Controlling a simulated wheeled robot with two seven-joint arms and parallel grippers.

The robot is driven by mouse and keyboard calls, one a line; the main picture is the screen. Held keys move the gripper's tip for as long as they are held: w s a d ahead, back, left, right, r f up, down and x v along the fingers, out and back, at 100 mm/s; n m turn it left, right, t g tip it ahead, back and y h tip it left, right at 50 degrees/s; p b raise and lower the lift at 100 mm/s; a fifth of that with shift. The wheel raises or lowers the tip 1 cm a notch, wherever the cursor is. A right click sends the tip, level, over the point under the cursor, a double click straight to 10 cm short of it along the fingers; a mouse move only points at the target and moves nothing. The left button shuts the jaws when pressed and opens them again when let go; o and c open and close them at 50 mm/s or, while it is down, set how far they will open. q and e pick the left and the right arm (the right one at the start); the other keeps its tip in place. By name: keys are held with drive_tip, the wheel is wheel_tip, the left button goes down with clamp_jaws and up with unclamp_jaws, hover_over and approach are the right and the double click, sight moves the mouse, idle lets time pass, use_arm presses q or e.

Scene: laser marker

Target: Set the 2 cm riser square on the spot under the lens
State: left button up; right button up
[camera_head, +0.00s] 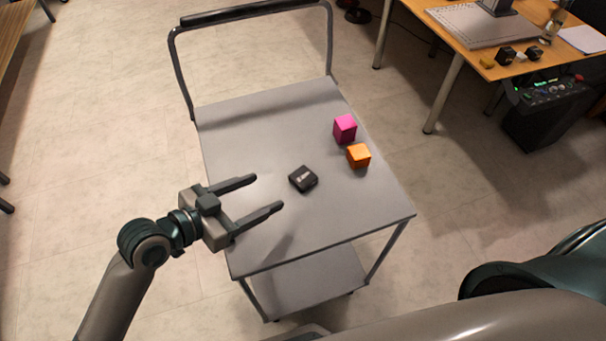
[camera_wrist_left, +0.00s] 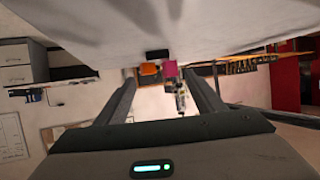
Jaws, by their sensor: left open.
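A small black block (camera_head: 303,179) with a pale label lies on the grey cart top (camera_head: 250,130), a little turned. I take it for the riser; the label is too small to read. My left gripper (camera_head: 266,193) is open and empty, its two fingers pointing right toward the block and short of it. The left wrist view is upside down; there the black block (camera_wrist_left: 157,54) shows beyond the open fingers (camera_wrist_left: 164,88). The laser marker (camera_head: 497,5) stands on a perforated grey plate (camera_head: 470,25), cut off by the picture's top. Its lens and the spot are hidden.
A magenta cube (camera_head: 345,128) and an orange cube (camera_head: 358,156) sit near the cart's right edge. The cart has a handle (camera_head: 255,12) at its far side. A wooden desk (camera_head: 455,50) at upper right holds small dark blocks (camera_head: 506,56). A black box with controls (camera_head: 550,110) stands below.

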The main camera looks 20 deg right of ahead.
sight(298, 180)
use_arm(q)
drive_tip(key=p+x, duration=0.1)
drive_tip(key=x, duration=0.3)
drive_tip(key=shift+d, duration=0.1)
drive_tip(key=shift+w+d+f, duration=0.15)
drive_tip(key=shift+w+d, duration=0.05)
drive_tip(key=shift+d, duration=0.1)
drive_tip(key=shift+w+d+f, duration=0.1)
drive_tip(key=shift+d+f, duration=0.05)
use_arm(e)
drive_tip(key=shift+s+d+r, duration=0.5)
drive_tip(key=shift+s+r, duration=0.05)
drive_tip(key=shift+s, duration=0.05)
use_arm(q)
drive_tip(key=shift+d, duration=0.1)
use_arm(e)
drive_tip(key=shift+r, duration=0.1)
